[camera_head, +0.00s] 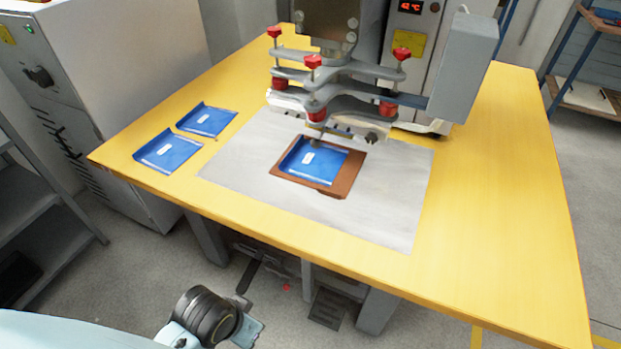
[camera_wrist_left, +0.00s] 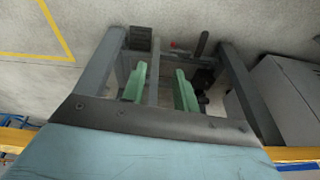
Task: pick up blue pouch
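Three blue pouches with small white labels show in the head view. One blue pouch (camera_head: 325,168) lies flat on a brown board (camera_head: 346,182) under the press head. Two more blue pouches, a rear one (camera_head: 207,121) and a front one (camera_head: 165,153), lie on the yellow table's left side. My left gripper (camera_wrist_left: 160,88) shows in the left wrist view with its two green fingers apart and nothing between them. It points toward the floor and the table's underside, away from the pouches. My left arm is low in front of the table. My right gripper is not in view.
The yellow table (camera_head: 510,215) carries a grey sheet (camera_head: 390,215) under the brown board. The welding press (camera_head: 335,75) with red knobs overhangs the board's rear. A grey cabinet (camera_head: 110,80) stands at the left. The table's right side is clear. Pedals (camera_head: 328,308) lie below.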

